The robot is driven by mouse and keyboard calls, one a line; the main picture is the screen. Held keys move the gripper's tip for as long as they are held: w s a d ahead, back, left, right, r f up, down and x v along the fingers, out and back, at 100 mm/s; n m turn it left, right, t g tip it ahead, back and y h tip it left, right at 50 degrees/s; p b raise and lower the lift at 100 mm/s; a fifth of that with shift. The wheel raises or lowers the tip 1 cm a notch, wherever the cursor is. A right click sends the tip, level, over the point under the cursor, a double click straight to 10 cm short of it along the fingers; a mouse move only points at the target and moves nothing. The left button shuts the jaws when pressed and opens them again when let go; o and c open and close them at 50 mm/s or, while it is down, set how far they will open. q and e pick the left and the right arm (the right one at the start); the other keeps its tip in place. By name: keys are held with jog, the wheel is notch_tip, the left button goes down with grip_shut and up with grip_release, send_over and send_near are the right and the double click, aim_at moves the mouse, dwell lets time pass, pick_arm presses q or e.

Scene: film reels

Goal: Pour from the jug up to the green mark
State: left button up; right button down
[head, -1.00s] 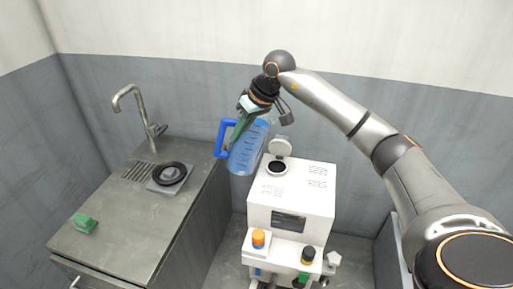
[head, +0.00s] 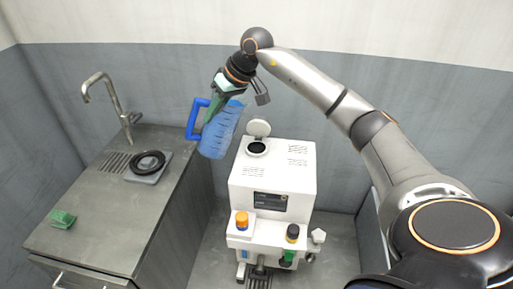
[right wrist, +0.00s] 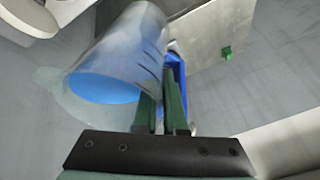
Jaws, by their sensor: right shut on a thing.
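A clear jug (head: 221,133) with a blue handle (head: 193,120) and blue liquid hangs tilted in the air, left of and above the white machine (head: 272,190). No green mark can be made out. My left gripper is not in view.
A grey counter (head: 95,215) on the left carries a tap (head: 110,105), a black ring on a grey plate (head: 148,163) and a green sponge-like block (head: 64,218).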

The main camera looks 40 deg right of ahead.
jog(key=shift+d+r+t+y+b, duration=0.1)
jog(key=shift+r+t+y+b, duration=0.15)
jog(key=shift+y+b, duration=0.55)
jog(key=shift+r+t+y+b, duration=0.1)
jog(key=shift+t+y+b, duration=0.2)
jog(key=shift+b, duration=0.9)
dwell(0.4)
jog(key=shift+d+y+b, duration=0.1)
jog(key=shift+y+b, duration=0.4)
jog(key=shift+b, duration=0.7)
jog(key=shift+f+m+t, duration=0.15)
jog(key=shift+m+t, duration=0.1)
jog(key=shift+m, duration=0.05)
jog(key=shift+s+d+b, duration=0.1)
jog(key=shift+b, duration=0.5)
jog(key=shift+y+b, duration=0.3)
jog(key=shift+b, duration=0.05)
dwell(0.3)
jog(key=shift+b, duration=0.35)
jog(key=shift+d, duration=0.1)
jog(key=shift+f+b, duration=0.1)
jog(key=shift+b, duration=0.25)
jog(key=shift+s+d+f+t+y+b, duration=0.1)
jog(key=shift+t+y+b, duration=0.25)
jog(key=shift+b, duration=0.2)
